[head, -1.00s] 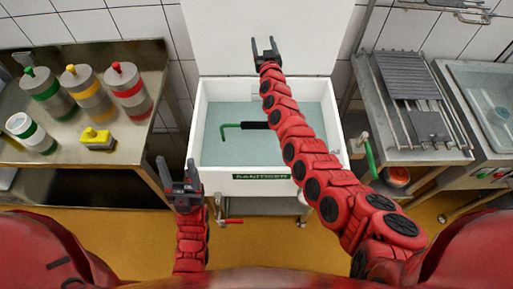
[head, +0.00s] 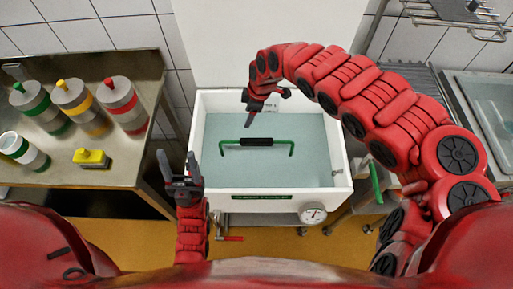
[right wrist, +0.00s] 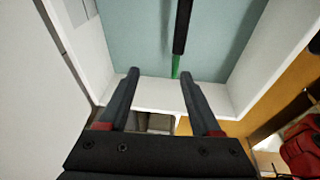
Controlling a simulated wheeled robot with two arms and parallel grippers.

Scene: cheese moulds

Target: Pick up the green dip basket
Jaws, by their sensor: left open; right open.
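The green dip basket shows in the head view as a green handle with a black grip (head: 257,142) above the liquid in the white tank (head: 202,172); its body cannot be made out. In the right wrist view the black grip (right wrist: 183,25) and a green bar (right wrist: 176,66) lie beyond the fingertips. My right gripper (head: 258,108) is open and empty over the back part of the tank, apart from the handle. It also shows open in the right wrist view (right wrist: 160,73). My left gripper (head: 176,158) is open and empty, left of the tank's front.
A steel table (head: 150,95) at left holds several capped bottles and a yellow-topped block (head: 91,158). A dial gauge (head: 313,215) is on the tank's front. A green lever (head: 376,182) stands right of the tank. A steel unit (head: 490,115) stands at far right.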

